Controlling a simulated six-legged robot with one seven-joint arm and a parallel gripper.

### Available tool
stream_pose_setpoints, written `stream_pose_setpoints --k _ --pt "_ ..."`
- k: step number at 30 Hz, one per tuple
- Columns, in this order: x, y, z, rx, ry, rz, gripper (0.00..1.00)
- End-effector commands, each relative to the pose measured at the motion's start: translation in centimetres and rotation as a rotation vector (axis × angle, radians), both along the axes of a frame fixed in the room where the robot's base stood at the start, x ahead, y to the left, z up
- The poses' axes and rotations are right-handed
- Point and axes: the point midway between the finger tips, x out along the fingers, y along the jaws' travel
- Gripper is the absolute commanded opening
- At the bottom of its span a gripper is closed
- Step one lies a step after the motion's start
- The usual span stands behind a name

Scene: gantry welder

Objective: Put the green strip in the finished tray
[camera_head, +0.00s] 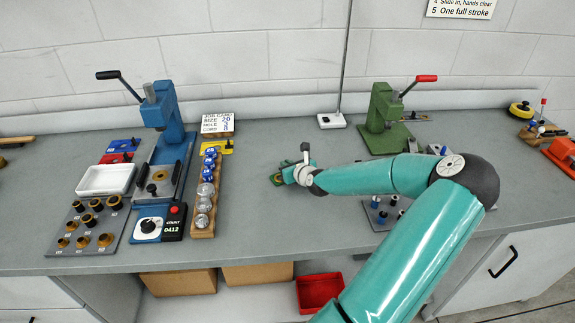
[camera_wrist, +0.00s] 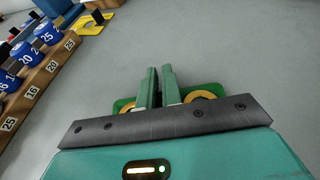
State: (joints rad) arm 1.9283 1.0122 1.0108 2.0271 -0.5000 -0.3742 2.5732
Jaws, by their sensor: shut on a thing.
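My gripper (camera_head: 287,175) is out over the middle of the bench. In the wrist view my gripper's green fingers (camera_wrist: 160,85) are close together on a green strip (camera_wrist: 207,91) with brass rings near its two ends; the middle is hidden behind the fingers. The strip shows small at the fingertips in the head view (camera_head: 277,180), low over the bench; I cannot tell whether it touches the top. A white shallow tray (camera_head: 105,179) lies on the bench at the left, apart from my gripper, and looks empty. No finished label is readable on it.
Between my gripper and the white tray stand a wooden rack (camera_head: 203,222) of blue and silver cylinders and a blue lever press (camera_head: 163,120). A grey die block (camera_head: 85,230) is in front of the tray. A green press (camera_head: 381,120) stands behind my arm. A red bin (camera_head: 318,291) is below.

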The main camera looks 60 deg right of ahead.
Motion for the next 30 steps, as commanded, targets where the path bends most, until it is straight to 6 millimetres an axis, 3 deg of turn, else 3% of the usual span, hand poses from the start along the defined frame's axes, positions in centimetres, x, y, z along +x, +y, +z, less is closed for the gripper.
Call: stream_pose_setpoints --k 2,3,6,17,30 --pt "0.0 0.0 -0.2 0.001 0.000 0.000 0.00" --pt "0.0 0.0 -0.2 0.000 0.000 0.000 0.12" --pt "0.0 0.0 -0.2 0.000 0.000 0.000 0.28" --pt "0.0 0.0 0.2 -0.001 0.000 0.000 0.28" --pt "-5.4 2.5 2.5 0.002 -0.001 -0.004 0.28"
